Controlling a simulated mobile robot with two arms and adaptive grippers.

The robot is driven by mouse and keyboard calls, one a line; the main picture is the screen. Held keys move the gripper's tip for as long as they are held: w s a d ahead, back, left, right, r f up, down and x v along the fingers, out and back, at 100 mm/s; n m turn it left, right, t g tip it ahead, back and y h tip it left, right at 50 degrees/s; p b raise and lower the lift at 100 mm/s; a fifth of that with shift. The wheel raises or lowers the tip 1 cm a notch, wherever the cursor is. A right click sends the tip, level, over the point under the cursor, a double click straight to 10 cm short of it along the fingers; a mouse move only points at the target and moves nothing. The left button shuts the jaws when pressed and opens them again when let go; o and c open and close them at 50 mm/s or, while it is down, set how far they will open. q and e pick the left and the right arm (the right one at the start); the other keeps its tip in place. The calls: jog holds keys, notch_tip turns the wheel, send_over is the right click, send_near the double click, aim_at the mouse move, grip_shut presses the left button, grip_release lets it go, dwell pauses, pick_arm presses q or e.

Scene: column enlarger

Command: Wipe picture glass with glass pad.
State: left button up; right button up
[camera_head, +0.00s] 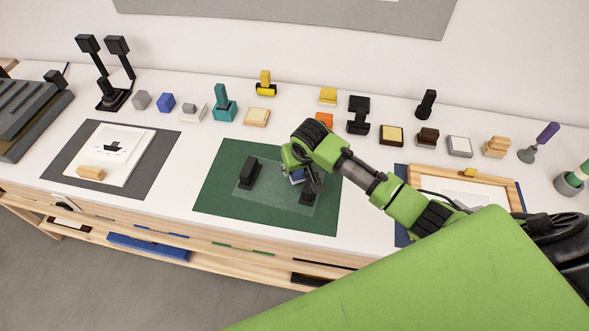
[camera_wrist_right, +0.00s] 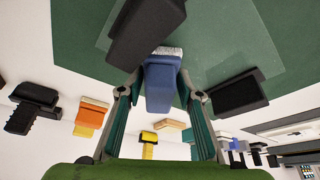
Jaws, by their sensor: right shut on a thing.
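The picture glass (camera_head: 275,198) is a clear sheet lying on a dark green mat (camera_head: 215,190) in the middle of the table. It also shows in the right wrist view (camera_wrist_right: 225,35). My right gripper (camera_head: 304,181) is over the right part of the glass, shut on a blue pad (camera_wrist_right: 160,85) with a white bristly edge. In the head view the pad (camera_head: 296,176) is partly hidden by the gripper. I cannot tell whether it touches the glass. My left gripper is not in view.
Black blocks stand at the left (camera_head: 249,172) and right (camera_head: 307,195) of the glass, close to my gripper. A wooden frame (camera_head: 507,190) lies on a blue mat to the right. Several small blocks and stamps line the table's back.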

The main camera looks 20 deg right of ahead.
jog(key=shift+w+a+r, duration=0.1)
jog(key=shift+a+r, duration=0.05)
jog(key=shift+r, duration=2.85)
